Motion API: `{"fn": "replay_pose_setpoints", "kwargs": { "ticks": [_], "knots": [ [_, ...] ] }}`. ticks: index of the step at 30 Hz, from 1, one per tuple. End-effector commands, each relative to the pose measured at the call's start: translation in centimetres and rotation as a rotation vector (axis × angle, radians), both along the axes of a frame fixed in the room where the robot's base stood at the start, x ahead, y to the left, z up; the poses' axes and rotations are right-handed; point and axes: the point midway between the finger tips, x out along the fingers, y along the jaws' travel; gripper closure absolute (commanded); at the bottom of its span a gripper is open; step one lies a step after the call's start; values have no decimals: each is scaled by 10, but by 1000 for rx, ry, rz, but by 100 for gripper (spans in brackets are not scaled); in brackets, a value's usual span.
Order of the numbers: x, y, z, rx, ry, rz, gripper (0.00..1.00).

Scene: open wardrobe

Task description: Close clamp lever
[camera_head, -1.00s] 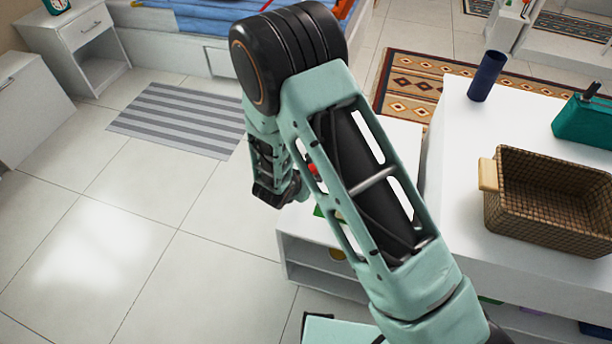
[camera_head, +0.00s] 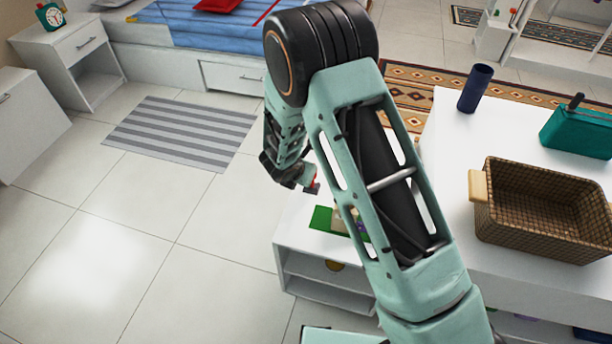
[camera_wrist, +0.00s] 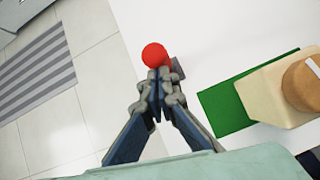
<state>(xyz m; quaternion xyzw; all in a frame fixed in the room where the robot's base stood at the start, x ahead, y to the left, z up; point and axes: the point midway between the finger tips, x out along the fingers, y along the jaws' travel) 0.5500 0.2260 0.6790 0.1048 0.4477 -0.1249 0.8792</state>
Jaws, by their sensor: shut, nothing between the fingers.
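The red ball knob (camera_wrist: 155,55), which looks like the end of the clamp lever, shows in the wrist view just beyond my fingertips. A small grey part shows beside it; the rest of the clamp is hidden by my fingers. In the head view a small red part (camera_head: 312,182) shows right by the gripper end. My gripper (camera_wrist: 158,85) is shut and empty, its tips close to the knob; I cannot tell whether they touch. The knob sits near the edge of the low white cabinet (camera_head: 290,240).
On the cabinet top, a green board (camera_wrist: 228,105) bears a beige block (camera_wrist: 265,92) with a round brown knob (camera_wrist: 302,85), right of my gripper. A wicker basket (camera_head: 545,235) and a dark blue cylinder (camera_head: 475,88) stand on the higher white surface. Open tiled floor lies left.

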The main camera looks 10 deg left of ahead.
Motion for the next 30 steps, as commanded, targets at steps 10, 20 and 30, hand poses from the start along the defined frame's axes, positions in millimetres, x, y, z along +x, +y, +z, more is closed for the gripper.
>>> {"fn": "replay_pose_setpoints", "kwargs": {
  "ticks": [10, 20, 30],
  "knots": [
    [12, -3, 8, -4, -24, -5, 100],
    [12, -3, 18, -4, -27, -7, 100],
    [-1, 6, 65, -1, -12, -7, 100]
  ]
}}
